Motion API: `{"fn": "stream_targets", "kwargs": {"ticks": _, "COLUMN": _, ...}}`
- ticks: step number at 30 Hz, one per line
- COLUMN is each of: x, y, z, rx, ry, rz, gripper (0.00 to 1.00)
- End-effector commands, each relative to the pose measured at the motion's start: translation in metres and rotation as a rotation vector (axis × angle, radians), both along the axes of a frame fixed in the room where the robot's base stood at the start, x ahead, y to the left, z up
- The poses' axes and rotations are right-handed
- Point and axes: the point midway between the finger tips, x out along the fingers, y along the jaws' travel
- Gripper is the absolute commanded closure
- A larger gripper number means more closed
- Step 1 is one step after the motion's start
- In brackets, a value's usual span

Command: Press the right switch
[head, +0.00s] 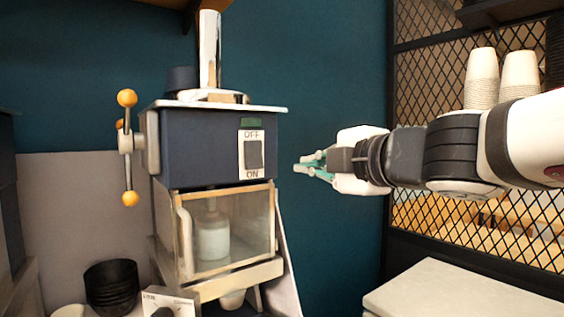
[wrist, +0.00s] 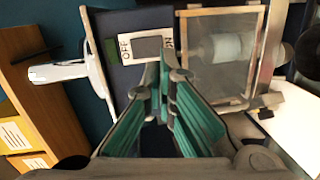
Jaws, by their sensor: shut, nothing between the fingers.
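The switch (head: 255,154) is a dark grey rocker in a white plate on the right part of the dark blue machine's (head: 195,145) front. The plate reads OFF above and ON below. In the wrist view the switch (wrist: 147,48) shows turned sideways, just beyond my fingertips and partly to their left. My gripper (head: 300,168) has teal fingers and is in the air to the right of the machine, apart from the switch. In the wrist view my gripper (wrist: 164,75) has its fingertips together with nothing between them.
A glass-fronted box (head: 230,230) with a white container inside sits below the switch. A lever with orange knobs (head: 128,150) is on the machine's left side. Black bowls (head: 111,284) stand at lower left. Stacked cups (head: 481,80) and a mesh partition (head: 430,65) are at right.

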Motion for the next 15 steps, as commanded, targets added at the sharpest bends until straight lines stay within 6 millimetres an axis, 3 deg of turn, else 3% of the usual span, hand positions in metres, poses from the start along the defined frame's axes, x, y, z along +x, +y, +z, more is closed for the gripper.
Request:
{"fn": "stream_targets", "kwargs": {"ticks": 6, "x": -0.005, "y": 0.024, "z": 0.002, "rx": -0.083, "ry": -0.037, "rz": 0.115, "gripper": 1.0}}
{"fn": "stream_targets", "kwargs": {"ticks": 15, "x": -0.006, "y": 0.025, "z": 0.002, "rx": -0.087, "ry": -0.039, "rz": 0.12, "gripper": 1.0}}
